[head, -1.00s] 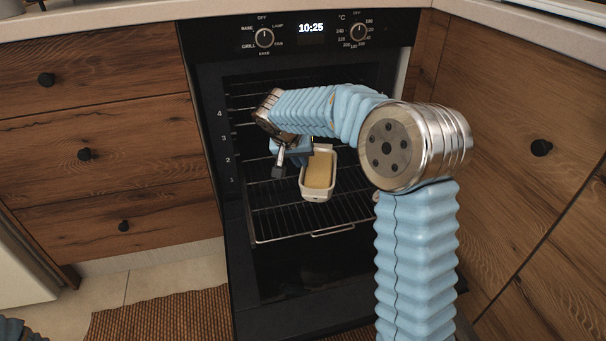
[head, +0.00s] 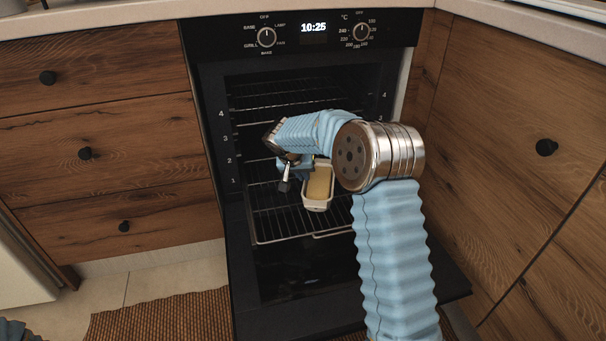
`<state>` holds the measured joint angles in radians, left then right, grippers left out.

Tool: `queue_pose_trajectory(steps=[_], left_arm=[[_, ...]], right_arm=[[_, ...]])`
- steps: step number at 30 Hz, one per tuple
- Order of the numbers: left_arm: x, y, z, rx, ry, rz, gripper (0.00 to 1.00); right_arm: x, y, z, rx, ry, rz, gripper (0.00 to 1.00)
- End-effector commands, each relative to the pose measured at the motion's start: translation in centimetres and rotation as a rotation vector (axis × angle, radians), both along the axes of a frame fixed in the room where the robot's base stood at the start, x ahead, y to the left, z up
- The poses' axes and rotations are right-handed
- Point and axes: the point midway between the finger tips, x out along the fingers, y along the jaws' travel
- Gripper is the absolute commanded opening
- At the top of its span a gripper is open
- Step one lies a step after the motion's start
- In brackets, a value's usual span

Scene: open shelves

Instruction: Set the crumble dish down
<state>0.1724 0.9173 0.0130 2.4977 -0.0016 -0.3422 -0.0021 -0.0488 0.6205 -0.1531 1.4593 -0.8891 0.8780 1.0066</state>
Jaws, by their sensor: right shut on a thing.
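The crumble dish (head: 318,204) is a pale, oblong dish with a yellow-tan filling. It is inside the open oven, over the front right part of a wire rack (head: 268,226). My right gripper (head: 288,178) reaches in from the right and is shut on the dish at its left side. The fingertips are small here and partly hidden by my own wrist. I cannot tell whether the dish's base touches the rack. My left gripper is out of view.
The oven door (head: 300,300) is folded down towards me. Another wire rack (head: 285,97) sits higher in the oven. Wooden drawers (head: 110,140) and a cupboard (head: 510,130) flank the oven. A woven rug (head: 165,316) lies on the floor.

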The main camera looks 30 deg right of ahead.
Motion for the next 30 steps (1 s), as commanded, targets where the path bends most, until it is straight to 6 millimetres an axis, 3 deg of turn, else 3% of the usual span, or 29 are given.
queue_pose_trajectory(steps=[4, 5, 9, 20, 30], left_arm=[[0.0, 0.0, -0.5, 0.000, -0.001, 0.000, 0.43], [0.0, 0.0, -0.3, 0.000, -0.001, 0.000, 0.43], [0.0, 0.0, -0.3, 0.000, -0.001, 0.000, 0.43], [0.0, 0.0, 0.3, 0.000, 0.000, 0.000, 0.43], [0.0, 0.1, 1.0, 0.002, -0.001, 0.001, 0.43]], right_arm=[[0.0, 0.0, -0.3, -0.001, -0.002, 0.000, 0.00], [0.0, 0.0, -0.3, 0.000, 0.000, 0.000, 0.11], [0.0, 0.0, -0.2, -0.001, 0.000, 0.000, 0.32], [0.0, 0.0, 0.4, 0.000, 0.000, 0.000, 0.32], [-2.0, 3.0, 6.6, 0.000, -0.002, 0.002, 0.32]])
